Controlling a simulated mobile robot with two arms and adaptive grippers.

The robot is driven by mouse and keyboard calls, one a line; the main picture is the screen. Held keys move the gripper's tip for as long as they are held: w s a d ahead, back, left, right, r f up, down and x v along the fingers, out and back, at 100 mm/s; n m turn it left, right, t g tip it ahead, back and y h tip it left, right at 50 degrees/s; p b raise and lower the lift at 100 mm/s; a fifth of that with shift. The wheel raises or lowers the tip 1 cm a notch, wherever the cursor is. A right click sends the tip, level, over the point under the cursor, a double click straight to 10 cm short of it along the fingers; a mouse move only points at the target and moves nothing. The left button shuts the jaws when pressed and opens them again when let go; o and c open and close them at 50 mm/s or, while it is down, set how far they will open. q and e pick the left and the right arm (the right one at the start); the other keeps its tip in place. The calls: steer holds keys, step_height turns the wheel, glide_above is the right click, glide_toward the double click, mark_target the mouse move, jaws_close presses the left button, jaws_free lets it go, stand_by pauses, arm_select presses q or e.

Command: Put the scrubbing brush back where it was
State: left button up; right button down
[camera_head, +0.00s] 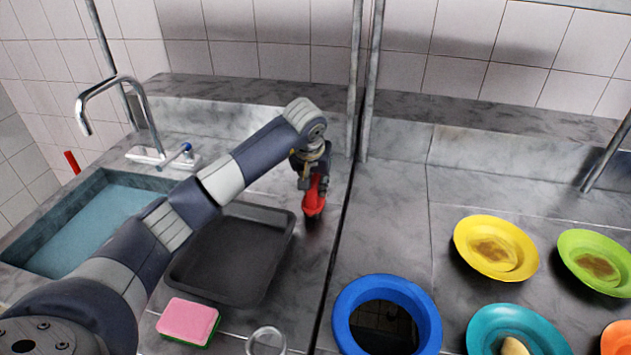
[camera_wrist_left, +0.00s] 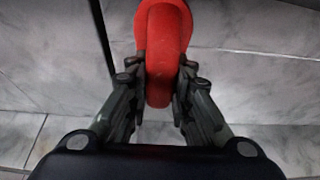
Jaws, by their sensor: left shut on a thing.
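The scrubbing brush is a red thing (camera_head: 314,196) at the end of my left gripper (camera_head: 315,172) in the head view, to the right of the dark tray and near the gap between the counters. In the left wrist view its red handle (camera_wrist_left: 162,50) stands between the two fingers of the left gripper (camera_wrist_left: 159,85), which are shut on it. Its lower end is dark and small in the head view, so I cannot tell whether it touches the counter. My right gripper is not in view.
A dark tray (camera_head: 283,244) lies left of the brush, with a pink sponge (camera_head: 188,319) and a glass (camera_head: 266,341) in front. The sink (camera_head: 50,245) is at the left. A blue ring (camera_head: 425,305) and several plates, one yellow (camera_head: 465,234), occupy the right counter.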

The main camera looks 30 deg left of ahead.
arm_select(q)
steer(key=shift+f, duration=0.2)
steer(key=o, duration=1)
steer(key=shift+c, duration=0.2)
steer(key=shift+r, duration=0.1)
steer(key=shift+r, duration=0.2)
steer(key=b+v, duration=0.1)
steer(key=v, duration=1)
steer(key=shift+s+r+b, duration=0.2)
steer(key=shift+r+b, duration=0.15)
steer(key=shift+r, duration=0.05)
steer(key=shift+f, duration=0.1)
